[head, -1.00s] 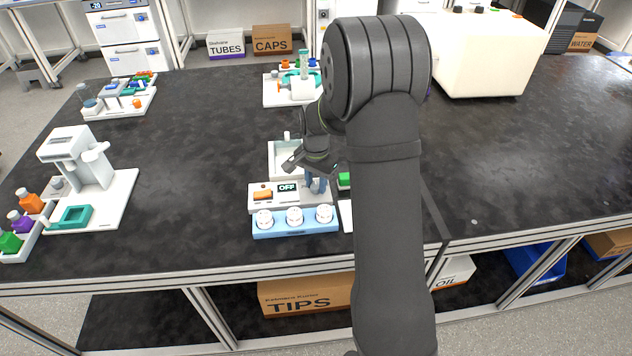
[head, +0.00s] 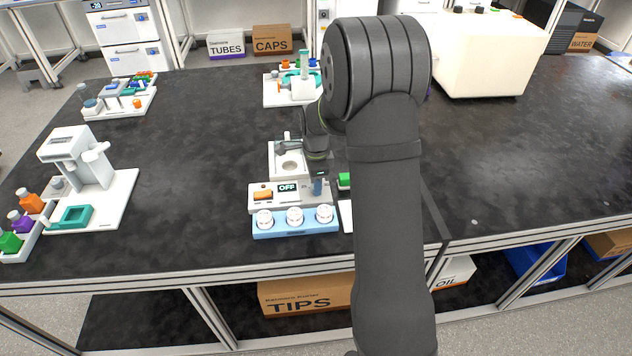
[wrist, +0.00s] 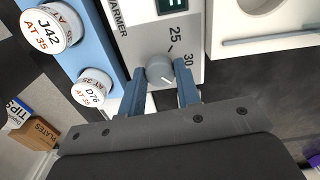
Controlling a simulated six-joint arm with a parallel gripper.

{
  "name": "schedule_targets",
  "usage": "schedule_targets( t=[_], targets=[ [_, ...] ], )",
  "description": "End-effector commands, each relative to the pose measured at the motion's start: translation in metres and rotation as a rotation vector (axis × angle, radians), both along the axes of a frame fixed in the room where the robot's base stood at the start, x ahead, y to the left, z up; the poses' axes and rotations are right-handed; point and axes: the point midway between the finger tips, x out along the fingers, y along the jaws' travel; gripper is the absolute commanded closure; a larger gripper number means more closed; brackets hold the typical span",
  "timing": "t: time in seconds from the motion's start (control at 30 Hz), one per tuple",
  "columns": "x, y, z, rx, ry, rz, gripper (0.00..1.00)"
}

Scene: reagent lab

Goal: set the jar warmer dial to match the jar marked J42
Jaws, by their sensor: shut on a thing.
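The jar warmer (head: 256,207) has a panel with a display (head: 287,187) reading OFF. Its grey dial (wrist: 160,70) sits between the blue fingers of my gripper (wrist: 160,90), which is shut on it; in the head view my gripper (head: 318,187) is at the panel's right end. The scale shows 25 and 30; any further numbers are hidden by a finger. The dial's white line points to the lower right in the wrist view, on the side beyond 30. The jar marked J42 (wrist: 48,28) reads AT 35 on its white lid.
Jar D76 (wrist: 92,90), also reading AT 35, stands beside J42 in the blue rack (head: 290,231). An orange switch (head: 263,195) is left of the display.

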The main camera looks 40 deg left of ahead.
Motion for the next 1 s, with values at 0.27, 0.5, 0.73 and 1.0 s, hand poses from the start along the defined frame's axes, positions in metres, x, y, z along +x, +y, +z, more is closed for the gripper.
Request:
schedule_targets(
  t=[0.27, 0.5, 0.73, 1.0],
  targets=[
    [0.0005, 0.0005, 0.0009, 0.001, -0.001, -0.061, 0.92],
    [0.0005, 0.0005, 0.001, 0.001, -0.001, -0.069, 0.92],
    [0.0005, 0.0006, 0.001, 0.001, -0.001, -0.068, 0.62],
    [0.0003, 0.0003, 0.0004, 0.001, -0.001, -0.067, 0.48]
  ],
)
